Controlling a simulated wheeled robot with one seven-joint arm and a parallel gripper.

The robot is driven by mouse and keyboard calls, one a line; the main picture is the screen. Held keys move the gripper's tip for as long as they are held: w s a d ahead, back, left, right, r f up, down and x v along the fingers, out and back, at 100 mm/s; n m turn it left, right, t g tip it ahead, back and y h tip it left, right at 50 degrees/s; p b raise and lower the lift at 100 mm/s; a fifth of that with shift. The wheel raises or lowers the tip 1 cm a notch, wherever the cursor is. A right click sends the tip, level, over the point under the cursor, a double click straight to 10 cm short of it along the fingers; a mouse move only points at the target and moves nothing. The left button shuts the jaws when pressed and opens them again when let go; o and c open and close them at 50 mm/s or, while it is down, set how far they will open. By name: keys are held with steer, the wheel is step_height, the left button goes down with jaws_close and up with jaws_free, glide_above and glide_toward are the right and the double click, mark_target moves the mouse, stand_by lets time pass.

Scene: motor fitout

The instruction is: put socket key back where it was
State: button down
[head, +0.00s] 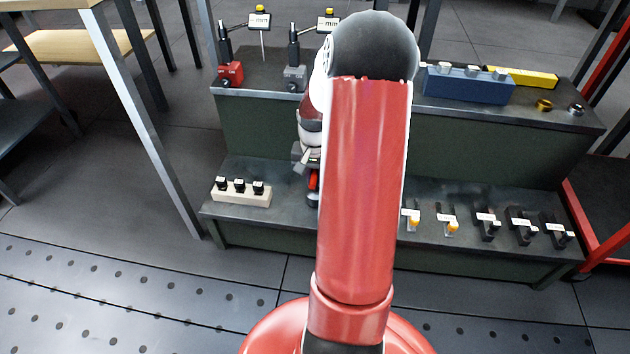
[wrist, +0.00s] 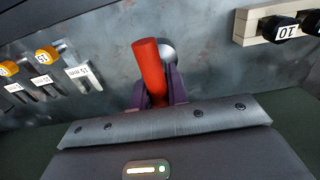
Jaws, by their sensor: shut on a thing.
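The socket key shows as a red handle (wrist: 150,68) in the wrist view, standing up from the lower shelf area between my purple gripper fingers. My gripper (wrist: 158,95) is shut on it. A round silver part (wrist: 167,50) shows beside the handle's top; I cannot tell whether it belongs to the key. In the head view the red handle (head: 313,181) shows just left of my arm, below my gripper (head: 308,158), close over the lower shelf. My arm hides much of the shelf there. I cannot tell whether the key's lower end touches the shelf.
A pale block with black sockets (head: 240,199) sits on the lower shelf (head: 300,222) to the left; it also shows in the wrist view (wrist: 244,27). Several labelled tools (head: 487,224) stand to the right. The upper shelf holds a blue block (head: 468,88) and red tool (head: 229,72).

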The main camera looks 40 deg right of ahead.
steer(key=shift+f, duration=0.35)
steer(key=shift+f, duration=0.2)
steer(key=c, duration=1.4)
jaws_free()
steer(key=shift+r, duration=0.1)
steer(key=shift+o, duration=0.2)
